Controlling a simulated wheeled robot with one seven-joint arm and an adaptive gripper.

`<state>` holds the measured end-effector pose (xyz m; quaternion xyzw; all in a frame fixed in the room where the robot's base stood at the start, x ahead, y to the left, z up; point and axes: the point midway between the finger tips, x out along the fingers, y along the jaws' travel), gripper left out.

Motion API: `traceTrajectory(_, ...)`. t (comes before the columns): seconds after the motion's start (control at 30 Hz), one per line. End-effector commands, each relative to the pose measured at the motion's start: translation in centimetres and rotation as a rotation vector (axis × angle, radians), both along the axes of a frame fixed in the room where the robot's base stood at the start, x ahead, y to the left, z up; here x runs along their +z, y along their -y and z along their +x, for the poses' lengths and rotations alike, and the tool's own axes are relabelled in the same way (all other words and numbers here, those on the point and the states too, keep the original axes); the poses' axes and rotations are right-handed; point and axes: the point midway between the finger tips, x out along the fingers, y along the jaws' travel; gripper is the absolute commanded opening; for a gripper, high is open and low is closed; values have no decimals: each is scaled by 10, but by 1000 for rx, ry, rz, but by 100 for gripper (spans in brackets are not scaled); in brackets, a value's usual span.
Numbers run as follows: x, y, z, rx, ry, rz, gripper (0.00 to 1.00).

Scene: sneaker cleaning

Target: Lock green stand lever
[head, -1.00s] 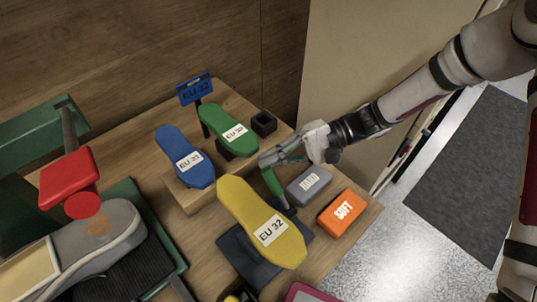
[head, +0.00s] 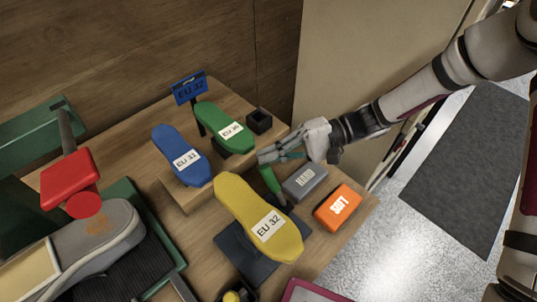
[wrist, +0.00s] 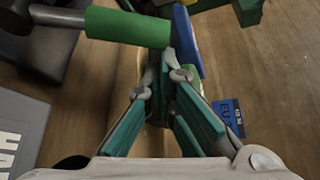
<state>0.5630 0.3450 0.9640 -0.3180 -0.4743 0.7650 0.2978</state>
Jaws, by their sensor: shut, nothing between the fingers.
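The green lever handle (head: 270,181) stands between the yellow insole and the grey block in the head view. In the wrist view, the green handle (wrist: 127,28) is a cylinder on a grey metal rod (wrist: 58,16), near the top of the picture. My gripper (head: 264,155) is shut and empty, with its fingertips by the upper end of the handle. In the wrist view, my gripper (wrist: 170,72) has its teal fingers just below the handle's right end. I cannot tell whether they touch it. The lever's base is partly hidden by the yellow insole.
A yellow insole (head: 245,205) sits on a dark stand plate (head: 240,250). A grey HARD block (head: 305,182) and an orange SOFT block (head: 338,207) lie to the right. Blue (head: 172,145) and green (head: 215,115) insoles stand behind. A sneaker (head: 95,238) is at left.

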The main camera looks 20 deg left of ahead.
Motion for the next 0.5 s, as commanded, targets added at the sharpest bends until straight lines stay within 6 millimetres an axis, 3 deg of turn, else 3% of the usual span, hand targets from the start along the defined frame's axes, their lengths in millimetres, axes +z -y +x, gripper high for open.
traceTrajectory(0.5,28,32,-14,-5,137,348,0)
